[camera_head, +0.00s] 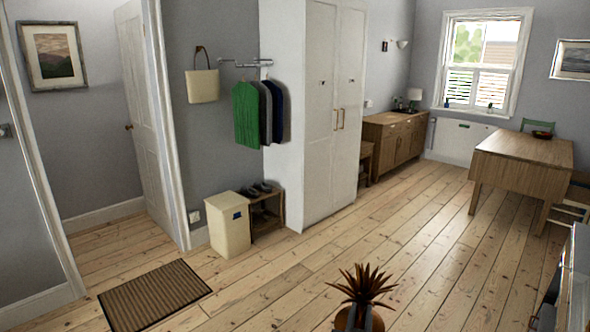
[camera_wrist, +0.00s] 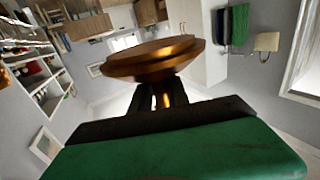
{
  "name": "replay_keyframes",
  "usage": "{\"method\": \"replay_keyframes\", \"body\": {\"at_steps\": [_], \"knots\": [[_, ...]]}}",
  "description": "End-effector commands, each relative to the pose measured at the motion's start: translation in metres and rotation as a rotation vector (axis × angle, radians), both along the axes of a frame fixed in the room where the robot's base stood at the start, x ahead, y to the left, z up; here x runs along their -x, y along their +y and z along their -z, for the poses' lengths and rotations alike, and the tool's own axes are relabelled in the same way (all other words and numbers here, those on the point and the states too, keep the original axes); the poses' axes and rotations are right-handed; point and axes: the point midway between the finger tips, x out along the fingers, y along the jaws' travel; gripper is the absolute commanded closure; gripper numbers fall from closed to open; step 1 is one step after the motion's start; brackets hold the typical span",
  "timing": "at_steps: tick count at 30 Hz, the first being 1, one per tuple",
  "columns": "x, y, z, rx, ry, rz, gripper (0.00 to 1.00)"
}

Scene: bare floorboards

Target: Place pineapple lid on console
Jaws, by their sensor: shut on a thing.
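The pineapple lid (camera_head: 363,286), with spiky reddish-brown leaves on top, is at the bottom of the head view. In the wrist view the lid (camera_wrist: 155,58) shows as a shiny golden-brown disc with a stem. My gripper (camera_wrist: 162,97) is shut on that stem, and the lid is held up in the air, clear of any furniture. My gripper (camera_head: 360,319) is partly cut off at the bottom of the head view. A wooden sideboard (camera_head: 403,145) with a lamp on top stands far off against the back wall; I cannot tell whether it is the console.
A wooden table (camera_head: 520,156) with a bowl stands at the right. A tall white wardrobe (camera_head: 330,110), a cream bin (camera_head: 228,225) and a shoe rack (camera_head: 266,214) line the left wall. A striped doormat (camera_head: 155,294) lies lower left. The floor between is clear.

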Motion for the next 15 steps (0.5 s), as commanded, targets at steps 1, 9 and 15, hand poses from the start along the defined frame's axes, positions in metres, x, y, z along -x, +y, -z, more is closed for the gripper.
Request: {"method": "replay_keyframes", "body": {"at_steps": [1,9,15], "knots": [[0.0,0.0,-0.001,-0.002,-0.004,0.0,1.0],[0.0,-0.021,0.008,-0.001,-0.001,0.045,1.0],[0.012,-0.107,0.034,0.0,-0.002,0.231,1.0]]}}
